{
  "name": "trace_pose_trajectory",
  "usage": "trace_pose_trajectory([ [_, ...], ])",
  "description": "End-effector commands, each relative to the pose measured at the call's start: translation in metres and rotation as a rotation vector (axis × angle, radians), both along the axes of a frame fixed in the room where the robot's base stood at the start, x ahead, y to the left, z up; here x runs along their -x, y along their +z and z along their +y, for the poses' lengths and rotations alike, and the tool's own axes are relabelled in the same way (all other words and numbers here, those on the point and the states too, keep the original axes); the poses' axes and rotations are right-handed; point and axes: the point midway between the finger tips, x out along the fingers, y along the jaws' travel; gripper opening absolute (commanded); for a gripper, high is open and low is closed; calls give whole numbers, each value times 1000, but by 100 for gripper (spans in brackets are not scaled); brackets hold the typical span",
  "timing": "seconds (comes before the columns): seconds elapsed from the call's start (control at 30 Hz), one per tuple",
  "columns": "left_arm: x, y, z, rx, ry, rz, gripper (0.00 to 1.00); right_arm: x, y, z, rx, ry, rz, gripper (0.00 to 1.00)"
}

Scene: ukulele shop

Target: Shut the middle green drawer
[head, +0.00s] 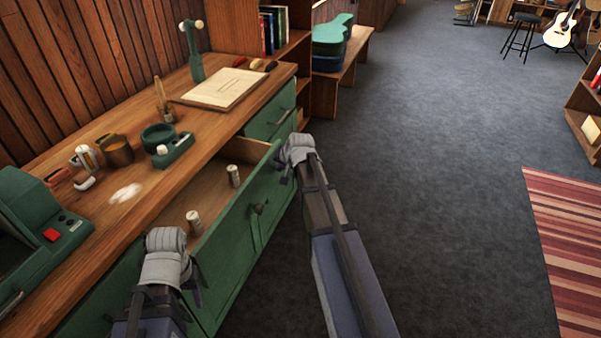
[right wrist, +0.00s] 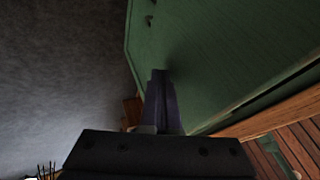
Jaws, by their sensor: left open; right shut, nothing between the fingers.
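The middle green drawer (head: 232,240) stands pulled out from the wooden-topped bench, its front toward the aisle. Its round dark handle (head: 258,209) is on the front. Two small cans, one near (head: 194,222) and one far (head: 233,175), stand inside. My right gripper (head: 284,178) is shut and empty by the far end of the drawer front. In the right wrist view its fingers (right wrist: 160,88) lie close against a green panel; I cannot tell whether they touch. My left gripper (head: 196,288) is open and empty near the drawer's near end, partly hiding it.
The bench top (head: 150,205) holds a green cash register (head: 35,240), a copper mug (head: 116,150), a green dish (head: 158,137) and a paper board (head: 222,89). Another green drawer (head: 272,113) sits farther along, closed. The grey floor (head: 430,200) to the right is clear up to a striped rug (head: 565,240).

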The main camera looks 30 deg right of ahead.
Motion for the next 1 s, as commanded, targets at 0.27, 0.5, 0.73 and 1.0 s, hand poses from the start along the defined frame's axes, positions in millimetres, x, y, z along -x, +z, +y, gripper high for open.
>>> trace_pose_trajectory([
  [0.27,0,0,0,0,0,0,56,-61,0,49,0,4,0,0],
  [0.5,0,0,0,0,0,0,56,-96,0,79,0,1,-1,0],
  [0.73,0,0,0,0,0,0,56,-114,0,96,0,0,0,0],
  [1.0,0,0,0,0,0,0,56,-120,0,102,-1,-1,-1,0],
])
